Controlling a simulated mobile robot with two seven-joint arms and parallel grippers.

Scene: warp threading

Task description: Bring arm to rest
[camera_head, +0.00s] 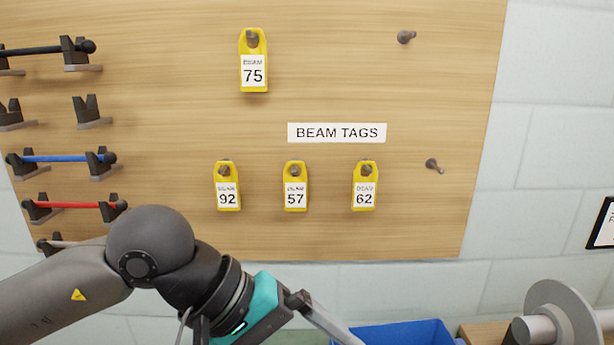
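My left arm comes in from the left along the bottom edge. Its gripper (318,318) is at bottom centre, below the pegboard, and shows a teal body and a grey finger pointing down to the right. The fingertips are cut off by the bottom edge, so I cannot see whether it is open or holds anything. My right gripper is not in view.
A wooden board (190,110) holds yellow tags: 75 (253,65) above, and 92 (228,188), 57 (295,188), 62 (365,188) below. Two right-hand pegs (405,37) are bare. Rods rest in holders at left. A blue bin (405,333) and a grey spool (555,315) stand lower right.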

